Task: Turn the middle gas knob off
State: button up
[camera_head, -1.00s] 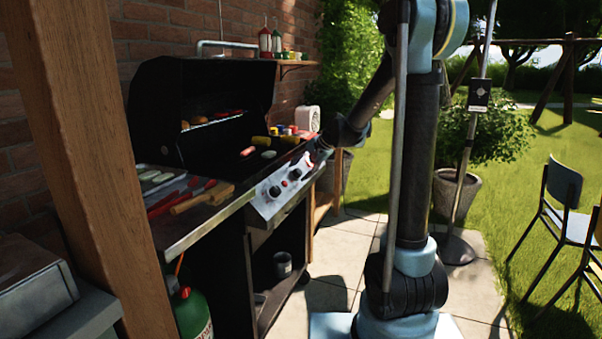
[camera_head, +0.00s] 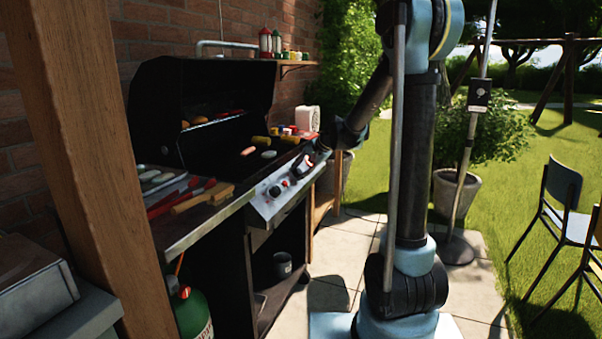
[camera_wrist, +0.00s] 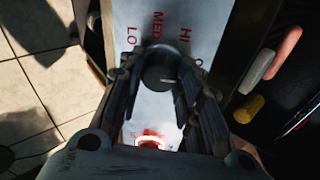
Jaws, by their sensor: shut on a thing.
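The grill's sloping silver control panel (camera_head: 262,206) faces right in the head view. A dark knob (camera_head: 275,190) is on its near part, clear of my gripper. My gripper (camera_head: 302,170) reaches down to the panel beyond that knob, and its fingers hide part of the area. In the wrist view my gripper (camera_wrist: 160,72) has its fingers on both sides of a dark round gas knob (camera_wrist: 160,75), shut on it. This looks like the middle knob. A small pale mark shows on its face. Red LO, MED and HI lettering (camera_wrist: 158,30) lies beyond it. A glowing red ring (camera_wrist: 150,140) shows between the finger bases.
The open grill (camera_head: 200,110) holds food on its grate. Tongs (camera_head: 185,198) and a wooden-handled tool lie on the near side shelf (camera_head: 190,232). A wooden post (camera_head: 95,150) stands in front at left.

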jog(key=shift+n, duration=0.3)
jog(key=o, duration=1)
jog(key=shift+o, duration=0.2)
jog(key=v, duration=1.2)
jog(key=s+d+f+n+h, duration=0.1)
jog(key=s+d+f, duration=0.4)
jog(key=s, duration=0.7)
jog(key=s+d+f+n+g+h, duration=0.1)
jog(key=s+d+f, duration=0.5)
jog(key=s, duration=0.6)
jog(key=s+d+f+n+g+h, duration=0.1)
jog(key=s+d+f+n+h, duration=0.2)
jog(key=s, duration=0.9)
jog(key=d+f+h, duration=0.2)
jog(key=d+f, duration=0.1)
jog(key=d, duration=0.1)
jog(key=shift+s+f, duration=0.15)
jog(key=shift+s, duration=0.1)
